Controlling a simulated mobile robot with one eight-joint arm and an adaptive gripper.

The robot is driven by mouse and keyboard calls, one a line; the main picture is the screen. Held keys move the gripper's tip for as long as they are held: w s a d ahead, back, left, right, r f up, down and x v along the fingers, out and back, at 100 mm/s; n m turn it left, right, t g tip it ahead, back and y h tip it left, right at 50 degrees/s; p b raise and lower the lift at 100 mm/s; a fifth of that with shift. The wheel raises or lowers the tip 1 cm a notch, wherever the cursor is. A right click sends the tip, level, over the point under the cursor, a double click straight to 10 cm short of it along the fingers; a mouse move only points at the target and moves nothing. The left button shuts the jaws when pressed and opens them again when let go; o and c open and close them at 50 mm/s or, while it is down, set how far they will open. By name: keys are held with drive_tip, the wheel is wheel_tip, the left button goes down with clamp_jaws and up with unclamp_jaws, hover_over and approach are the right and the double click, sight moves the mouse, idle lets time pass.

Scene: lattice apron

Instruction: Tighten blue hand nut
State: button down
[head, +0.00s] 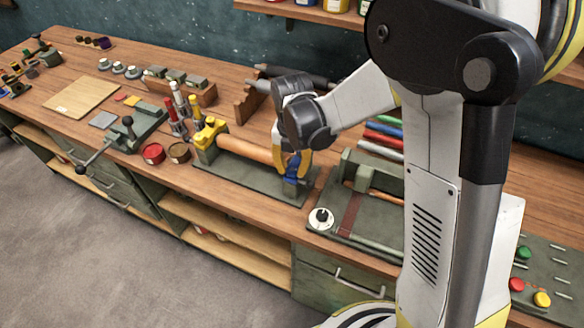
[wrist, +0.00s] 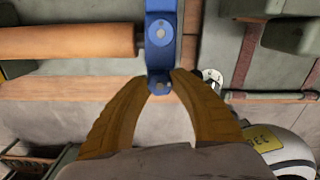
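A blue metal fitting (wrist: 161,40) stands at the end of a wooden roller in the wrist view. Its narrow lower end, with a small grey bolt-like piece, lies between my fingertips. No separate hand nut can be told apart from it. In the head view the blue fitting (head: 291,187) sits at the right end of the green baseplate, partly hidden by my gripper. My gripper (wrist: 161,80) comes from above with its two yellow-brown fingers narrowed around that lower end. The tips look close to or touching its sides, but whether they press on it is unclear.
The wooden roller (head: 250,150) runs left from the blue fitting to a yellow holder (head: 206,134). A green fixture (head: 365,170) and a white dial (head: 320,218) are close on the right.

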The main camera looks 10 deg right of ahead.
sight(292, 169)
drive_tip(key=shift+f+m+b, duration=0.1)
drive_tip(key=shift+m+b, duration=0.45)
drive_tip(key=shift+m, duration=0.55)
drive_tip(key=m, duration=0.2)
drive_tip(key=shift+m, duration=0.3)
drive_tip(key=c, duration=1.1)
unclamp_jaws()
drive_tip(key=shift+o, duration=0.2)
wheel_tip(292, 169, up, 12)
